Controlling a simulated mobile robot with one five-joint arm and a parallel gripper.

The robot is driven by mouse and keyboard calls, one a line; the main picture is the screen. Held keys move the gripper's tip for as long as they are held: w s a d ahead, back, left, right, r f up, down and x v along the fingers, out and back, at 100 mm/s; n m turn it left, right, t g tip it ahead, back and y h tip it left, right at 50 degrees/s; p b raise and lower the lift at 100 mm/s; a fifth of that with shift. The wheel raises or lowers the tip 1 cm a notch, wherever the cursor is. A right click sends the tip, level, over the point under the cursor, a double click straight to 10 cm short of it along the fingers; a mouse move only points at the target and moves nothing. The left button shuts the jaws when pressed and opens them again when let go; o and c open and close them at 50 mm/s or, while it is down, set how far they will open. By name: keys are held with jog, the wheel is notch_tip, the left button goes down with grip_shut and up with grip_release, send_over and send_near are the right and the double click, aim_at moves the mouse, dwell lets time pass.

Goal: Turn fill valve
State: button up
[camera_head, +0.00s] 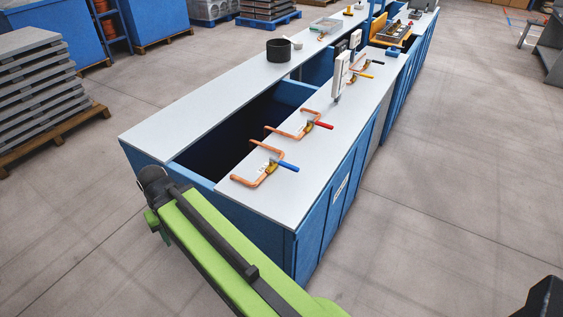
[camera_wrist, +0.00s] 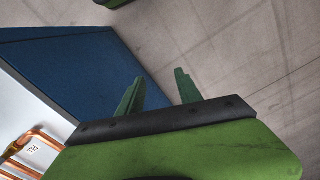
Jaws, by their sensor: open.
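Several copper pipes with valves are fixed along the near strip of the bench. The nearest valve has a blue handle (camera_head: 287,166), and the one behind it has a red handle (camera_head: 323,125). I cannot tell which is the fill valve. My gripper (camera_wrist: 160,78) is open and empty in the wrist view, its two green fingers apart over the floor beside the bench's blue side. In the head view my arm is at the bench's near end, away from both handles; the fingers are not clearly seen there. A bit of copper pipe (camera_wrist: 20,147) shows at the wrist view's lower left.
The blue bench (camera_head: 262,209) has a deep open well between its tops. A white upright panel (camera_head: 340,75) and a dark pot (camera_head: 279,49) stand farther back. A pallet of grey slabs (camera_head: 35,85) is at the left. The floor right of the bench is clear.

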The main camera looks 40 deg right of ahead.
jog(key=w+a+r+m+y, duration=0.1)
jog(key=a+m+y, duration=0.4)
jog(key=a+m, duration=0.2)
jog(key=w+d+r+m+t+y+b, duration=0.35)
jog(key=w+d+m+y+b, duration=0.2)
jog(key=d+m+b, duration=0.45)
jog(key=m+t+h+b, duration=0.4)
jog(key=m+t+b, duration=0.8)
jog(key=m+t, duration=0.1)
send_near(283, 162)
jog(key=a, duration=0.3)
jog(key=a+r, duration=0.1)
jog(key=a, duration=0.2)
jog(key=shift+r, duration=0.15)
jog(key=s+d+f+m+t+h+b, duration=0.1)
jog(key=s+d+f+m+h, duration=0.15)
jog(key=s+d, duration=0.45)
jog(key=shift+n, duration=0.45)
jog(key=x, duration=1.7)
jog(key=shift+s+a+r, duration=0.1)
jog(key=shift+a+r, duration=0.3)
